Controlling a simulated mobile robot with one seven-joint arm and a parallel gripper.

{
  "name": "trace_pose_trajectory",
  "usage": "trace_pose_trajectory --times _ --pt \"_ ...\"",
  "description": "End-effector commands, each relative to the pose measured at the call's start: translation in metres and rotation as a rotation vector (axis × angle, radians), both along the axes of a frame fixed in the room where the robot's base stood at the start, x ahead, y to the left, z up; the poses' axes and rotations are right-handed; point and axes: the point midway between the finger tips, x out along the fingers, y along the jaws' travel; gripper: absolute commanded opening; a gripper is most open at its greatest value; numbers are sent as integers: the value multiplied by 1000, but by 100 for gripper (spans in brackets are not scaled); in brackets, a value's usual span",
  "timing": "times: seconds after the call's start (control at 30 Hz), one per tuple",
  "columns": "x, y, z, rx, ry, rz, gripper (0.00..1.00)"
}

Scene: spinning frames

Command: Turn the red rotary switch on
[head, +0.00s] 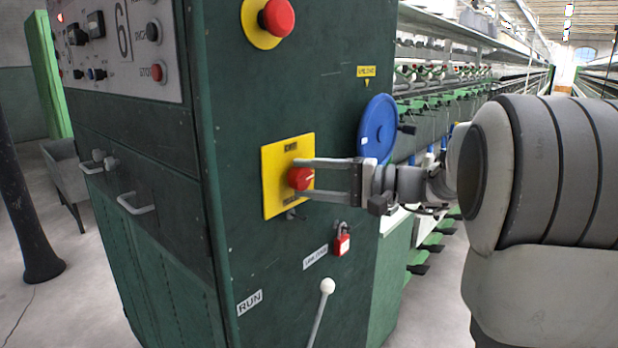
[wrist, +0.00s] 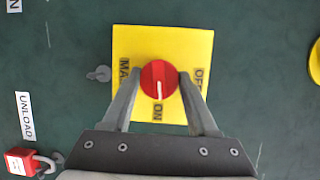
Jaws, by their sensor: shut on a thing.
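The red rotary switch (head: 297,180) sits on a yellow plate (head: 274,203) on the green machine cabinet. It also shows in the wrist view (wrist: 152,73), where the yellow plate (wrist: 160,41) carries the labels OFF at right, ON below and a partly covered label at left. The white pointer line on the knob points down at ON in that view. In the head view the white mark points right. My gripper (head: 299,178) is shut on the knob, with one finger on each side, as the wrist view (wrist: 160,75) shows.
A blue handwheel (head: 378,127) stands right behind my gripper. A red padlock (head: 342,243) and a white-knobbed lever (head: 326,288) are below. A red emergency button (head: 278,17) is above. Spinning frames run along the back right.

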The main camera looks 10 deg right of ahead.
Motion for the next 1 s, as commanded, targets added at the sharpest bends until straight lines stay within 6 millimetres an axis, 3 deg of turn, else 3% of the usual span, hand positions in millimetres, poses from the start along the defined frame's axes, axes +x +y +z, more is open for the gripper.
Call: trace_pose_trajectory --times 0.3,0.87,0.9,1.0 --pt "1 -1 1 103 72 -3 3" --pt "1 0 0 124 88 -2 3" --pt "1 0 0 124 88 -2 64" --pt "0 0 0 124 88 -2 82"
